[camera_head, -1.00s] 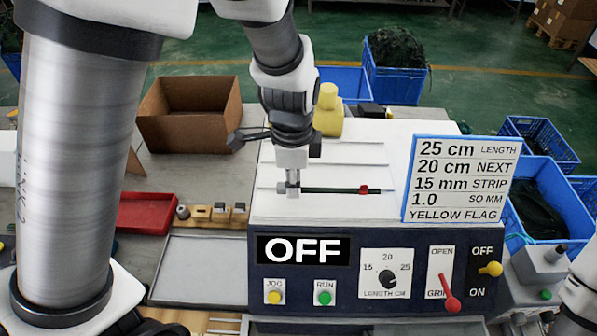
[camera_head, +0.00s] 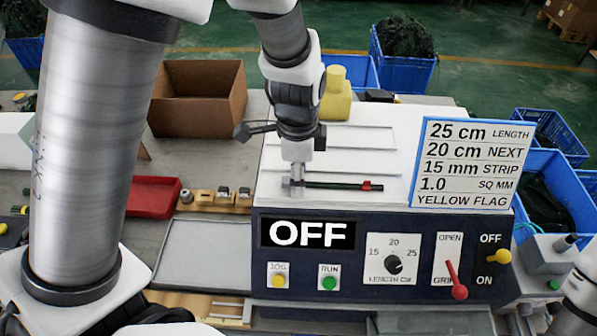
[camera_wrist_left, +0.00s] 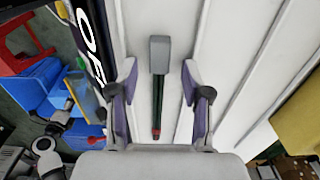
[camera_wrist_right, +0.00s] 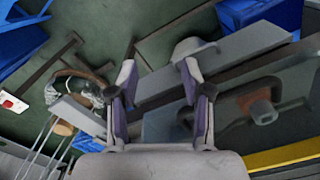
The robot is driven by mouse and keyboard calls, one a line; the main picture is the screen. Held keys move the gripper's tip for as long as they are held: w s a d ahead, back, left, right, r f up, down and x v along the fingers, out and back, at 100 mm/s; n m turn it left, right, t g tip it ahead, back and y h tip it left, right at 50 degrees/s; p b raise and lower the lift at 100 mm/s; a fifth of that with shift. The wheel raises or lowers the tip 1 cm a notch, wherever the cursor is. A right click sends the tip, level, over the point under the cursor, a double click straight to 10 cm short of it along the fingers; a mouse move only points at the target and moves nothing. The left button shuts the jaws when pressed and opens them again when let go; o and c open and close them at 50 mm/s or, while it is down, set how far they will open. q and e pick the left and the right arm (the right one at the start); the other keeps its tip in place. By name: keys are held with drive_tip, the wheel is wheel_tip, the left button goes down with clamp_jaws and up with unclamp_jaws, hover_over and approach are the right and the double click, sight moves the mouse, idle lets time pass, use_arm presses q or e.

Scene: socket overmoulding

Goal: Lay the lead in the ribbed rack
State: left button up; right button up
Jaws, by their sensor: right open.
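The lead (camera_head: 335,185) is a dark green strip with a red band toward its right end. It lies across the front part of the white ribbed top (camera_head: 400,146), roughly parallel to the thin raised ribs. I cannot tell whether it touches the surface. My left gripper (camera_head: 296,184) points down at the lead's left end. In the left wrist view, the lead (camera_wrist_left: 157,105) and a grey block (camera_wrist_left: 159,55) at its end sit between the spread fingers, with gaps on both sides. My right gripper (camera_wrist_right: 158,72) is open and empty; the head view does not show its fingers.
A sign board (camera_head: 463,163) stands at the ribbed top's right. The front panel below has an OFF display (camera_head: 308,234), a dial and a red lever (camera_head: 456,280). A cardboard box (camera_head: 195,100), red tray (camera_head: 152,196) and flat grey tray (camera_head: 200,255) are at left.

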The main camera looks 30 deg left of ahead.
use_arm(q)
drive_tip(key=shift+r, duration=0.15)
wheel_tip(320, 180, up, 12)
idle(0.4)
drive_tip(key=shift+f, duration=0.2)
